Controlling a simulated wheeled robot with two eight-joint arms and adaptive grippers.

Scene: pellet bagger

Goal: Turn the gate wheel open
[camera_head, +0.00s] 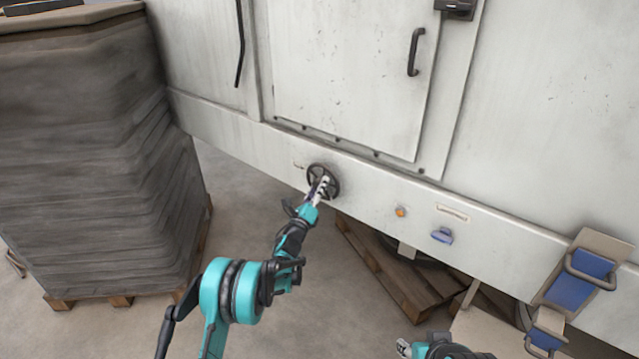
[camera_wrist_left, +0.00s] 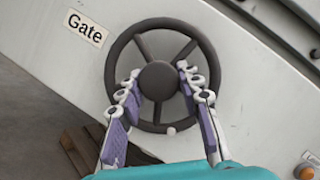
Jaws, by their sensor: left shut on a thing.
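The gate wheel (camera_head: 321,168) is a dark round handwheel with spokes on the pale lower beam of the machine. It also shows large in the left wrist view (camera_wrist_left: 213,75), where a small pale knob sits at its lower rim. My left gripper (camera_head: 322,187) is at the wheel. In the left wrist view its two fingers (camera_wrist_left: 159,76) lie on either side of the hub, shut on the wheel. My right gripper (camera_head: 404,348) is only partly in view at the bottom edge, and its jaw state is unclear.
A "Gate" label (camera_wrist_left: 85,28) is left of the wheel. An orange button (camera_head: 400,211) and a blue knob (camera_head: 442,236) are right along the beam. A wrapped stack (camera_head: 95,160) stands left, a wooden pallet (camera_head: 385,270) lies below, and blue-padded brackets (camera_head: 580,280) are at right.

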